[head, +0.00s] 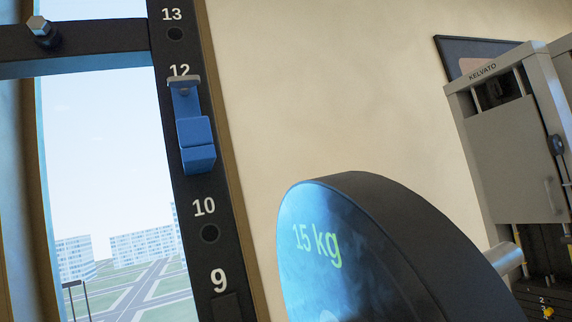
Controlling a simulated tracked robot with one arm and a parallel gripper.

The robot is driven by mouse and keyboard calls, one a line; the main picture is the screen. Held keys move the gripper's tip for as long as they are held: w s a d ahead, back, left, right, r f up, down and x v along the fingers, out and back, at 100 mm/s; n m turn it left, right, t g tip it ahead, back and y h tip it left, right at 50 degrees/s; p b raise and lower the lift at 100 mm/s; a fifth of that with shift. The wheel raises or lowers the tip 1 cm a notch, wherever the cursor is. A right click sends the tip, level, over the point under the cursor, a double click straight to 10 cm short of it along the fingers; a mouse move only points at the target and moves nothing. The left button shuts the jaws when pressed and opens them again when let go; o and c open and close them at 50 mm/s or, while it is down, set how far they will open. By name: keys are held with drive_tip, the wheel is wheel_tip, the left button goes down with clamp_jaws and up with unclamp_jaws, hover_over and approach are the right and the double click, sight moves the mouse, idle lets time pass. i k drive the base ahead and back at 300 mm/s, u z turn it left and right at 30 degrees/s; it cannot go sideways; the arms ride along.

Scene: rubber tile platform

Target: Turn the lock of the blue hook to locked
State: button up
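The blue hook (195,132) sits on a black upright post (223,252) with numbered holes. It hangs just below the number 12 and covers the place between 12 and 10. A small grey piece (184,84) with a round centre lies across the hook's top and may be its lock. I cannot tell whether it is locked. The lower blue block of the hook juts out toward me. My gripper is not in view, and nothing is seen touching the hook.
A large dark weight plate (330,235) marked 15 kg fills the lower middle, close to me and right of the post. A dark crossbar (95,42) with a bolt meets the post at upper left. A grey KELVATO machine (510,150) stands at right.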

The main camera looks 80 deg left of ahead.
sight(182, 83)
drive_tip(key=u, duration=2.1)
drive_tip(key=k, duration=0.7)
drive_tip(key=z, duration=0.3)
drive_tip(key=i, duration=0.5)
